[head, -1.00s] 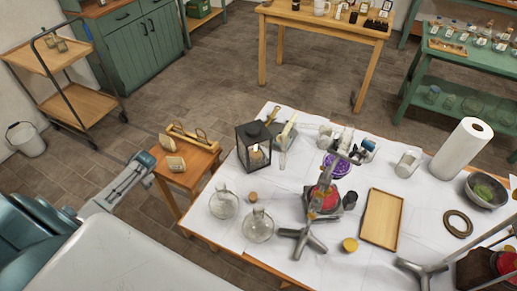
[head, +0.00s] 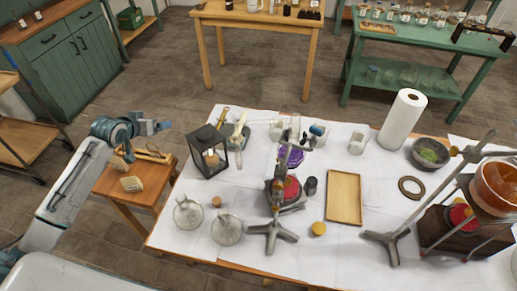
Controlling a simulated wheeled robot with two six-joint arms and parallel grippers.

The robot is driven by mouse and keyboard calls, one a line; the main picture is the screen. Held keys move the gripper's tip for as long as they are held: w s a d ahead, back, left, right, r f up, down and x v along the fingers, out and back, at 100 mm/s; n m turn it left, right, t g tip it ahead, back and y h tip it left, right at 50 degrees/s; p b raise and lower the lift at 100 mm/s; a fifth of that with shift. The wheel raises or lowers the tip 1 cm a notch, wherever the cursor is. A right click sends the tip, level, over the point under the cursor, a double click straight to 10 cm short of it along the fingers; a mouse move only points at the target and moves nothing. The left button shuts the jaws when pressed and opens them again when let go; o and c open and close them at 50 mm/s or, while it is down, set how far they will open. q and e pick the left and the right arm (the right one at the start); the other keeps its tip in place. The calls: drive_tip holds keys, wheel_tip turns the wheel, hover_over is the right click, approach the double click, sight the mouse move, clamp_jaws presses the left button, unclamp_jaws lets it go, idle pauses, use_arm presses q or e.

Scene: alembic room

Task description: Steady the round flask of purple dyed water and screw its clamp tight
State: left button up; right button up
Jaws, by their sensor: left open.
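The round flask of purple dyed water (head: 291,156) is on the white-covered table, partly hidden behind the metal stand (head: 273,233) and its clamp (head: 296,141). I cannot tell how the clamp jaws sit on the flask neck. A red thing (head: 291,188) shows low by the stand, in front of the flask. My left gripper (head: 163,127) is open and empty over the small side table, left of the lantern and well away from the flask. My right gripper is not in view.
A black lantern (head: 209,152) stands between my left gripper and the flask. Clear glass flasks (head: 188,212) stand at the front left. A wooden tray (head: 344,198) lies right of the stand. Another stand with an orange-brown bowl (head: 498,184) is at the right. A paper roll (head: 403,120) stands at the back.

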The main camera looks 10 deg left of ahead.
use_arm(q)
drive_tip(key=s+d+f+m+h, duration=0.1)
drive_tip(key=s+d+m+h, duration=0.2)
drive_tip(key=d, duration=0.8)
drive_tip(key=s+d+f+m+h, duration=0.1)
drive_tip(key=s+d+h, duration=0.3)
drive_tip(key=d, duration=0.6)
drive_tip(key=s+d+f+m+h, duration=0.15)
drive_tip(key=d+h, duration=0.35)
drive_tip(key=d, duration=0.6)
drive_tip(key=w+d+m, duration=0.2)
drive_tip(key=d, duration=0.2)
drive_tip(key=w+d+r+m+h, duration=0.1)
drive_tip(key=w+d+m, duration=0.1)
drive_tip(key=d, duration=0.2)
drive_tip(key=w+d+m+g+h, duration=0.1)
drive_tip(key=w+d+m, duration=0.1)
drive_tip(key=d, duration=0.2)
drive_tip(key=shift+d+r+m, duration=0.3)
drive_tip(key=shift+r+m, duration=0.05)
drive_tip(key=c, duration=0.7)
